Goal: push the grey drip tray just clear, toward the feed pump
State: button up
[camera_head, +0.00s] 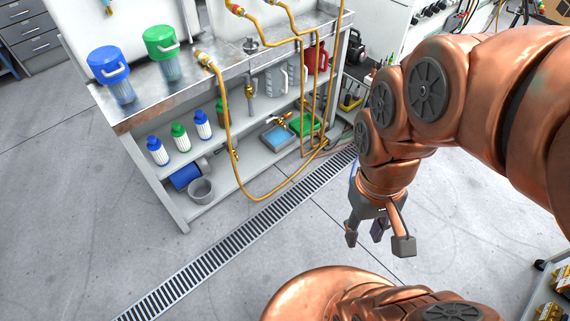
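My gripper (378,238) hangs over the floor, right of and in front of the bench, well apart from the trays. Its fingers are spread and empty.
Yellow hoses (228,115) loop down in front of the shelves, one close to the trays. A floor grating (235,235) runs before the bench; the floor there is clear.

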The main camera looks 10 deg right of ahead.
aim_at(276, 138)
jog(key=k, duration=0.35)
jog(key=u, duration=0.7)
jog(key=i, duration=0.65)
jog(key=u, duration=0.6)
jog(key=i, duration=0.75)
jog(key=z, duration=0.75)
jog(key=i, duration=0.55)
jog(key=z, duration=0.55)
